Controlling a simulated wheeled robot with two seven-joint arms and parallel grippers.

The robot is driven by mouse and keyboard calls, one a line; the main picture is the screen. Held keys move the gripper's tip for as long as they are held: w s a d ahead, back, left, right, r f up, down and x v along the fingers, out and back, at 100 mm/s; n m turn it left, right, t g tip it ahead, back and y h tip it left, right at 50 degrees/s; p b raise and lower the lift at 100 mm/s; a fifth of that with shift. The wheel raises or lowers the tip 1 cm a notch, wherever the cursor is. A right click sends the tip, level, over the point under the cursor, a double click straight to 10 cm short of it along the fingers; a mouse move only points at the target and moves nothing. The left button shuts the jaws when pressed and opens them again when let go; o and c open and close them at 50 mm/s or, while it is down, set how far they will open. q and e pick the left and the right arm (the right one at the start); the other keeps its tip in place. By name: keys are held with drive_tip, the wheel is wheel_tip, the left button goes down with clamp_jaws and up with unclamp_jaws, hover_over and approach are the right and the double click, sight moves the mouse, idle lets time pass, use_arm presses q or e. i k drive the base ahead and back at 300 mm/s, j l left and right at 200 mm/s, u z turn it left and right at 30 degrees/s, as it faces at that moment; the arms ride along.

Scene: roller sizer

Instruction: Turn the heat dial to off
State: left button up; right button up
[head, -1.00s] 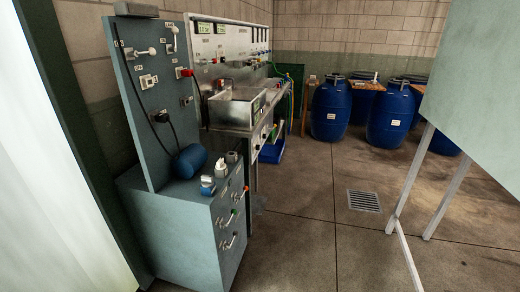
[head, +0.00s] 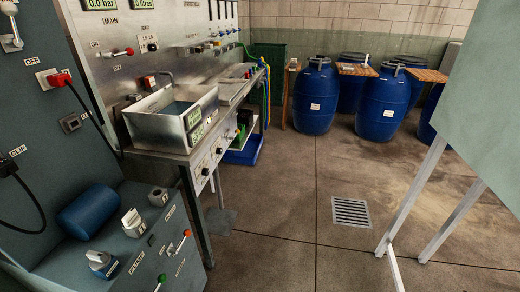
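Neither of my grippers is in the head view. I cannot tell which control is the heat dial, because most labels are too small to read. Candidates are the round knobs (head: 205,171) on the front of the steel sink bench and the pale knobs on the grey-green cabinet at the lower left. One pale knob (head: 132,222) stands upright on the cabinet top, and another, blue-based knob (head: 102,263) sits nearer. Their settings are not clear.
A steel basin (head: 172,115) sits on the bench beside the upright control panel (head: 100,45). A blue cylinder (head: 92,211) lies on the cabinet (head: 120,190). Blue barrels (head: 316,97) stand at the back. A white-legged board stands at right. The middle floor, with a drain grate (head: 351,212), is clear.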

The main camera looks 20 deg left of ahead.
sight(206, 171)
drive_tip(key=i+u, duration=0.15)
drive_tip(key=i, duration=0.45)
drive_tip(key=i+l+u, duration=0.15)
drive_tip(key=i, duration=0.4)
drive_tip(key=i+l+u, duration=0.15)
drive_tip(key=i, duration=0.45)
drive_tip(key=l, duration=0.1)
